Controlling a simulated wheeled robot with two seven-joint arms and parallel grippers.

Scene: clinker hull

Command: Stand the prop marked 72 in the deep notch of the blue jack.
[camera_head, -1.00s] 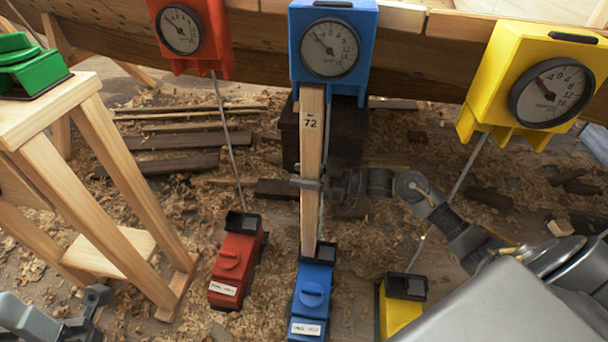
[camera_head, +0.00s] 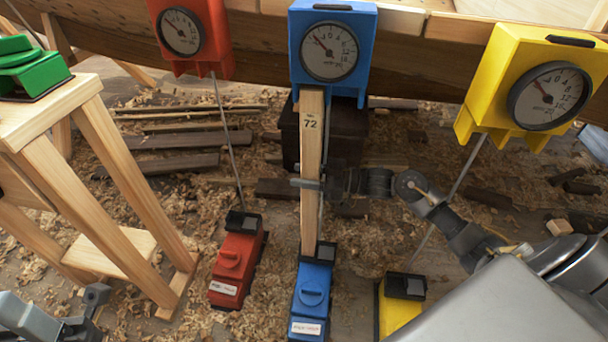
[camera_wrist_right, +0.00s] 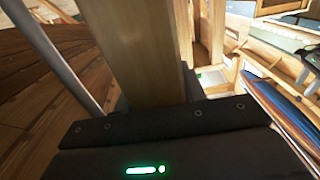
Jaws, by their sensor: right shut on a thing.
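The wooden prop marked 72 (camera_head: 311,145) stands nearly upright between the blue jack (camera_head: 311,299) on the floor and the blue gauge box (camera_head: 331,50) above. Its lower end is at the dark top of the blue jack; I cannot tell how deep it sits in a notch. Its upper end is at the underside of the blue gauge box. My right gripper (camera_head: 311,184) is shut on the prop around mid-height, coming from the right. The prop (camera_wrist_right: 138,50) also fills the middle of the right wrist view. My left gripper (camera_head: 85,305) is at the lower left, its fingers unclear.
A red jack (camera_head: 238,262) and a yellow jack (camera_head: 400,306) stand either side, with red (camera_head: 212,50) and yellow (camera_head: 490,90) gauge boxes above and thin rods between. A wooden trestle (camera_head: 110,200) with a green block (camera_head: 32,70) stands left. Shavings and planks cover the floor.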

